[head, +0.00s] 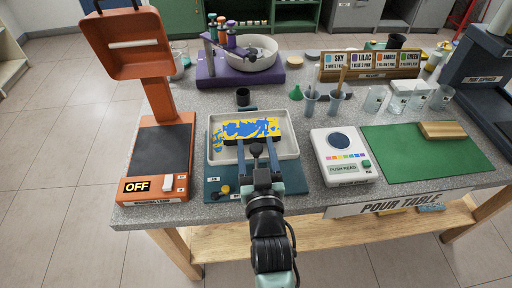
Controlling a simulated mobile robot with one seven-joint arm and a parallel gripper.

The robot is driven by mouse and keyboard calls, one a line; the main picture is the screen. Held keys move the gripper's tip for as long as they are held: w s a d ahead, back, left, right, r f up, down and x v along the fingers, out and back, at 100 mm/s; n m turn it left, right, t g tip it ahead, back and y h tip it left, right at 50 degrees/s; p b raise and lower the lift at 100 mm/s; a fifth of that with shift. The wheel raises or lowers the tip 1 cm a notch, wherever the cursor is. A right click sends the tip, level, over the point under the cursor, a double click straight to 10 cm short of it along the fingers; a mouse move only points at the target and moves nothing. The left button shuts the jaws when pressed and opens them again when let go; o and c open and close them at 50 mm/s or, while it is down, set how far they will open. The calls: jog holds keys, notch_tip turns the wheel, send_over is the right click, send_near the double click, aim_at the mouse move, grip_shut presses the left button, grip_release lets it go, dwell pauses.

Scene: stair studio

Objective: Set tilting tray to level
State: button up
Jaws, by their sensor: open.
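The tilting tray (287,145) is a white shallow tray on a dark teal base (216,191) at the front of the table. A canvas with yellow and blue paint (226,131) lies in it. I cannot tell whether the fingers touch the panel or the tray. My wrist hides part of the base's front. The tray's exact tilt is hard to tell.
An orange lamp stand (159,107) with an OFF sign is close on the left. A white push-read device (342,170) stands close on the right, beside a green mat (415,155). Cups (311,101) stand at the back right.

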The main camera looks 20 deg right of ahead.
jog(key=shift+s, duration=0.1)
jog(key=b+v, duration=0.1)
jog(key=v, duration=1.1)
jog(key=shift+s, duration=0.4)
jog(key=shift+a, duration=0.1)
jog(key=w+a+r+t+p, duration=0.1)
jog(key=w+a+r+t, duration=0.15)
jog(key=r, duration=0.65)
jog(key=w+a+r+t+p, duration=0.1)
jog(key=w+r, duration=0.3)
jog(key=r, duration=0.5)
jog(key=s+a+r+n+t+y+p, duration=0.1)
jog(key=s+a+r+t, duration=0.1)
jog(key=r, duration=0.9)
jog(key=s+a+r+n+t+y+p, duration=0.1)
jog(key=a+r, duration=0.3)
jog(key=r, duration=0.8)
jog(key=s+a+r+n+t+y+p, duration=0.1)
jog(key=s+a+r+t+y, duration=0.2)
jog(key=r, duration=0.9)
jog(key=shift+s+r, duration=0.2)
jog(key=shift+s, duration=0.05)
jog(key=shift+a+t, duration=0.15)
jog(key=shift+t, duration=0.1)
